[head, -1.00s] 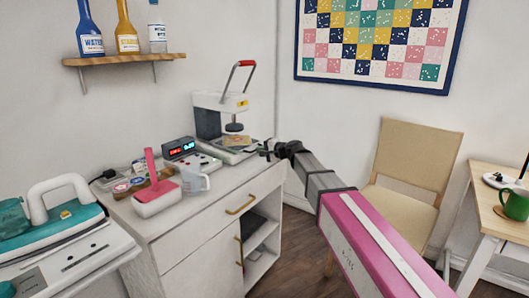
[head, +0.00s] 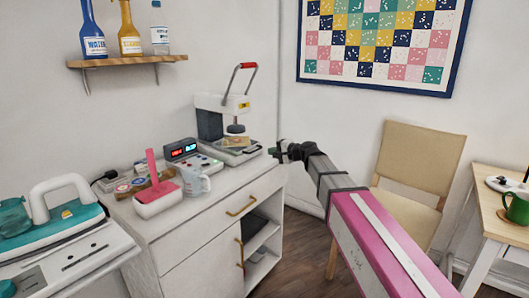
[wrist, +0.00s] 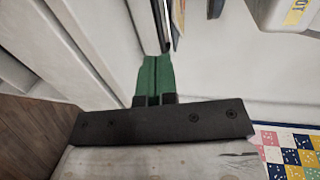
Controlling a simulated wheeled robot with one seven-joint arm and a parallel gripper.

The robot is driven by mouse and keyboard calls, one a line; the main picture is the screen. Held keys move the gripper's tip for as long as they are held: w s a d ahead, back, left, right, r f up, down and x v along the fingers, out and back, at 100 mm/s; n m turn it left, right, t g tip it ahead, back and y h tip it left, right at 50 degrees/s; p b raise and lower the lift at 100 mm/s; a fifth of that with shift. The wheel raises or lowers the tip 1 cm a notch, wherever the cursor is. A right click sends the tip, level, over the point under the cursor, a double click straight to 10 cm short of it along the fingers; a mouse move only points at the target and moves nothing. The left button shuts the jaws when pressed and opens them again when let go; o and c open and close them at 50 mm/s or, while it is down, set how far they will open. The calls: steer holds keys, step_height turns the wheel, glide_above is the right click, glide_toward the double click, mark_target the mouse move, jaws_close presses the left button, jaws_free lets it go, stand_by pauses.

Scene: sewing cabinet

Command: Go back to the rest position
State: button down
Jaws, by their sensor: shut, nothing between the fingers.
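My gripper (head: 279,151) is at the end of my outstretched pink and grey arm, off the right end of the white cabinet (head: 190,238) in the head view. In the wrist view, the two green fingers of my gripper (wrist: 155,62) lie together with nothing between them. A press with a red-tipped handle (head: 226,122) stands on the cabinet top, to the left of my gripper and apart from it.
A beige chair (head: 418,157) and a wooden table (head: 483,205) with a green mug (head: 516,209) stand to the right. Floor shows between cabinet and chair.

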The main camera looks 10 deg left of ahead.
steer(key=v, duration=0.6)
steer(key=s+d+f+n+g+h, duration=0.1)
steer(key=s+d+f+h, duration=0.3)
steer(key=d+f, duration=0.55)
steer(key=s+d+f+n+g+h, duration=0.1)
steer(key=s+d+f+n+h, duration=0.2)
steer(key=d+f, duration=0.7)
steer(key=s+d+f+g+h, duration=0.2)
steer(key=s+d+f+h, duration=0.1)
steer(key=s+d+f, duration=0.3)
steer(key=s+d+f+g+h, duration=0.1)
steer(key=s+d+f+h, duration=0.3)
steer(key=s+d+f, duration=0.3)
steer(key=d, duration=0.4)
steer(key=shift+s+g, duration=0.2)
steer(key=shift+g, duration=0.2)
steer(key=c, duration=1.8)
jaws_free()
